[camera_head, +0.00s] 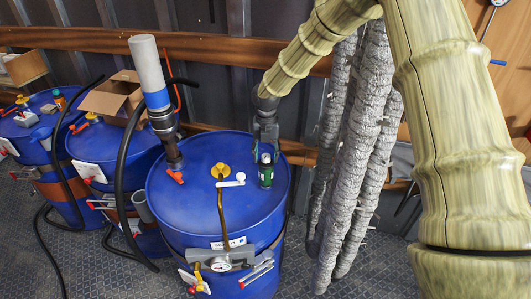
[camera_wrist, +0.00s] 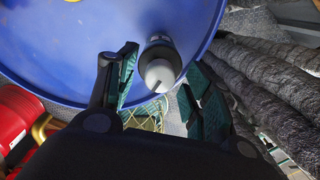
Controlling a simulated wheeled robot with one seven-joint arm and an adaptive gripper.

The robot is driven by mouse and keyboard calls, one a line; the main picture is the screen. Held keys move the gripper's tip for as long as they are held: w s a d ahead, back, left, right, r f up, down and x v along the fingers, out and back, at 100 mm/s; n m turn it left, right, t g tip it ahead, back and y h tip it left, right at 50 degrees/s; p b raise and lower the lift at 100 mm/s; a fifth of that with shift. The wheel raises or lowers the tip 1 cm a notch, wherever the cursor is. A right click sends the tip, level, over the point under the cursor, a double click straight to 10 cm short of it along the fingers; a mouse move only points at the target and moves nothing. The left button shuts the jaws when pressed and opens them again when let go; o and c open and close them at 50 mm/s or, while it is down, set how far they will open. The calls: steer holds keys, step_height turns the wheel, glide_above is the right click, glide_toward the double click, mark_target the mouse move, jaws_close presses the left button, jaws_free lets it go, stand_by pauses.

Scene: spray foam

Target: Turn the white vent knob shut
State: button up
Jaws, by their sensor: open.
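The white vent knob (camera_wrist: 160,73) shows in the wrist view as a pale rounded cap with a small dark mark, on a grey cylindrical body near the rim of the blue drum (camera_wrist: 60,55). My gripper (camera_head: 266,172) is over the right side of the drum top (camera_head: 185,205) in the head view, pointing down. Its green-padded fingers are open, one on each side of the knob in the wrist view. I cannot tell whether either finger touches it.
A yellow fitting (camera_head: 221,170) with a brass pipe and a white lever (camera_head: 233,182) stand left of my gripper. Grey wrapped pipes (camera_head: 355,150) stand close on the right. More blue drums are at left.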

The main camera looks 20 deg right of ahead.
steer(key=shift+s+f, duration=0.1)
steer(key=shift+s, duration=0.35)
steer(key=shift+w+f, duration=0.4)
steer(key=shift+s+r, duration=0.2)
steer(key=c, duration=1)
